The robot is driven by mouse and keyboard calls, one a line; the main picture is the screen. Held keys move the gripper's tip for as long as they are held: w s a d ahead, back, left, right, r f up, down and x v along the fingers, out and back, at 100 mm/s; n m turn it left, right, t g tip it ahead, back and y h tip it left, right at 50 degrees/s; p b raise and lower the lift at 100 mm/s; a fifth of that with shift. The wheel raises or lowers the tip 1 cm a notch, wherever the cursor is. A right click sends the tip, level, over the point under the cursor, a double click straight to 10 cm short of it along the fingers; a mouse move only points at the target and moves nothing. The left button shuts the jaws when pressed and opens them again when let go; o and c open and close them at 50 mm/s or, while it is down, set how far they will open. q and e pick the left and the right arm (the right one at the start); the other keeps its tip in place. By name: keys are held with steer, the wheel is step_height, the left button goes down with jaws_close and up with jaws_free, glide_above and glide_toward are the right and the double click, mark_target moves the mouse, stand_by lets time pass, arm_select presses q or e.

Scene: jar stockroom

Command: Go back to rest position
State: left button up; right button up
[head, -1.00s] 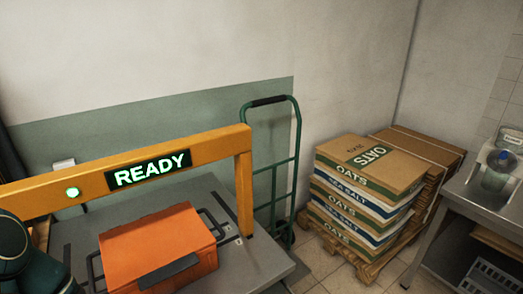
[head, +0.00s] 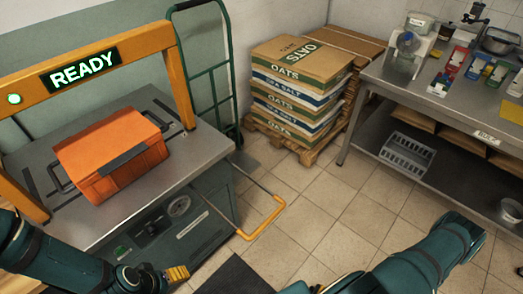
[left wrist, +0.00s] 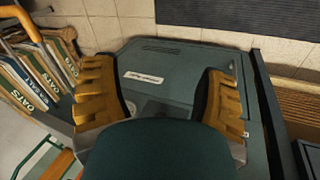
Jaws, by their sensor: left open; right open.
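My left gripper (left wrist: 158,85) shows in the left wrist view with its two ridged yellow fingers wide apart and nothing between them. It is over a dark teal casing with a small white label. My teal arms come in at the lower left and lower right, clear of the bench top and the steel table.
An orange case (head: 112,155) lies on the grey bench (head: 195,150) under a yellow frame reading READY (head: 85,68). A green hand truck (head: 205,60) and stacked oats and salt sacks (head: 297,90) stand behind. A steel table (head: 385,85) holds jars and packets. Tiled floor lies between.

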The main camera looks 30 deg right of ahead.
steer(key=w+a+n+g+y, duration=0.2)
steer(key=a+n+g+y, duration=0.5)
steer(key=n+g, duration=1.25)
arm_select(q)
steer(key=shift+w+f, duration=0.15)
steer(key=shift+w, duration=0.2)
arm_select(e)
steer(key=w+a+r+n+t+h, duration=0.2)
steer(key=w+a+n+h, duration=0.2)
steer(key=n, duration=0.8)
steer(key=w+a+r+n+t+h, duration=0.2)
steer(key=w+a+r+n+h, duration=0.1)
steer(key=w+n+h, duration=0.6)
steer(key=w+a+n, duration=0.1)
steer(key=w+n, duration=0.3)
steer(key=shift+w+r+h, duration=0.15)
steer(key=shift+r+h, duration=0.1)
steer(key=shift+h, duration=0.05)
